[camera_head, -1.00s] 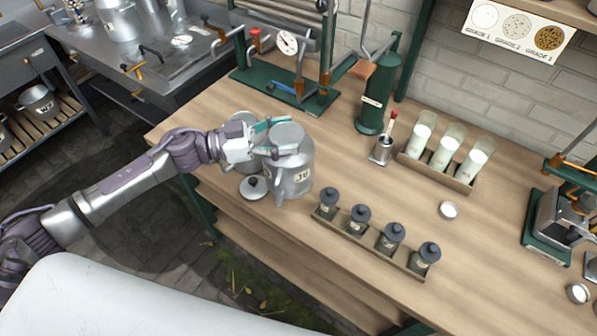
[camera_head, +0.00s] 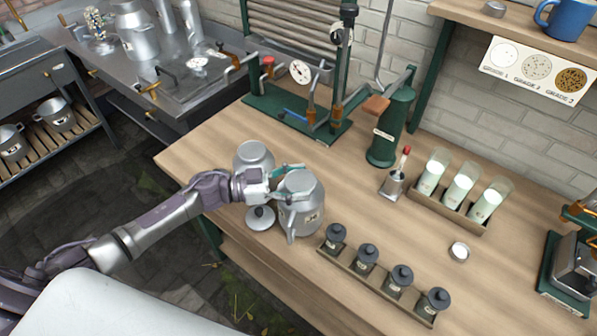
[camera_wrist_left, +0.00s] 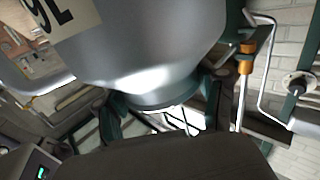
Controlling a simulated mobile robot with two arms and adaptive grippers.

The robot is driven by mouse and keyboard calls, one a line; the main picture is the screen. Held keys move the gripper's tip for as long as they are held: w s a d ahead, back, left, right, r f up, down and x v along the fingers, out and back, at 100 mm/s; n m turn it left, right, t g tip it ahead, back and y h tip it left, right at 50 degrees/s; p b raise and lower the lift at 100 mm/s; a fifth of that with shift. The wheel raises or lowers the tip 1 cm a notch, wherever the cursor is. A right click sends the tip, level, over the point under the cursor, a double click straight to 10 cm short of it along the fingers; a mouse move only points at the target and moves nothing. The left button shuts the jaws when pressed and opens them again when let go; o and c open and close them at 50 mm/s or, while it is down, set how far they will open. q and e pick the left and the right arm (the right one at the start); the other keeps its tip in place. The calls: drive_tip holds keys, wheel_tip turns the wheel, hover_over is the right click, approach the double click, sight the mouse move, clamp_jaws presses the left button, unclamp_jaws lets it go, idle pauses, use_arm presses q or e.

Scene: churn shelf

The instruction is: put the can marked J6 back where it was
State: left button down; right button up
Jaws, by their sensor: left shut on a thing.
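The silver can marked J6 (camera_head: 312,217) is upright at the near left of the wooden bench. My left gripper (camera_head: 286,184) is shut on its upper body from the left. The can's base is at or just above the bench top; I cannot tell whether it touches. In the left wrist view, the can (camera_wrist_left: 150,45) fills the upper middle, with its label at the top left. My right gripper is not in view.
A second silver can (camera_head: 253,154) stands just behind my left gripper. A lid with a dark knob (camera_head: 260,218) lies left of the J6 can. A rack of dark-capped jars (camera_head: 366,257) is close to its right. A green press stand (camera_head: 297,118) is behind.

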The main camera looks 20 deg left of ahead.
use_arm(q)
drive_tip(key=shift+f, duration=0.5)
drive_tip(key=shift+f, duration=0.1)
drive_tip(key=c, duration=0.5)
unclamp_jaws()
drive_tip(key=shift+f, duration=0.3)
drive_tip(key=o, duration=0.4)
drive_tip(key=shift+s, duration=0.1)
